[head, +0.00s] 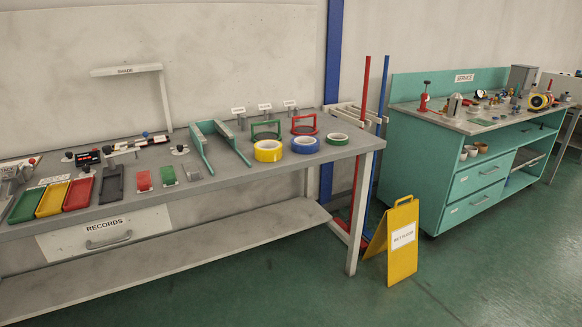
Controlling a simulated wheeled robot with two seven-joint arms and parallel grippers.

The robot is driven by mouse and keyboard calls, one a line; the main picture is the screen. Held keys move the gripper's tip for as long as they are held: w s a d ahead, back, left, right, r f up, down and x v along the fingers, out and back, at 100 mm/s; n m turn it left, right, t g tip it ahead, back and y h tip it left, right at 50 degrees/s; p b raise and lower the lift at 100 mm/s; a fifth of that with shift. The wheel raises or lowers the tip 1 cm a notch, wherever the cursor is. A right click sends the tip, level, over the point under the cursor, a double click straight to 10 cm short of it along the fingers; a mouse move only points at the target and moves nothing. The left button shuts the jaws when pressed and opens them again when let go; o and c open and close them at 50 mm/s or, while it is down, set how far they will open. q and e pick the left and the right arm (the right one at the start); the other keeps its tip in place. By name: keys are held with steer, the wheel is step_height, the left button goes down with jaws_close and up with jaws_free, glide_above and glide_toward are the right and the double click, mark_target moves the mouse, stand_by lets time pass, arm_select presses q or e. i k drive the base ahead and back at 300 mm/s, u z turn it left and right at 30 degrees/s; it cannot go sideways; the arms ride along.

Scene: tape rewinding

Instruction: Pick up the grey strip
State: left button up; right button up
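On the grey workbench (230,183), a small flat grey piece (192,172) lies at the right end of a row, beside a green piece (168,176) and a red piece (143,181). It looks like the grey strip, though it is small and blends with the bench top. Neither of my grippers is in view.
Right are a teal frame (200,147) and yellow (268,151), blue (305,145) and green (337,139) tape rolls.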

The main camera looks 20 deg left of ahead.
mark_target(191, 168)
steer(key=z, duration=0.4)
steer(key=i, duration=2.75)
steer(key=u, duration=2.3)
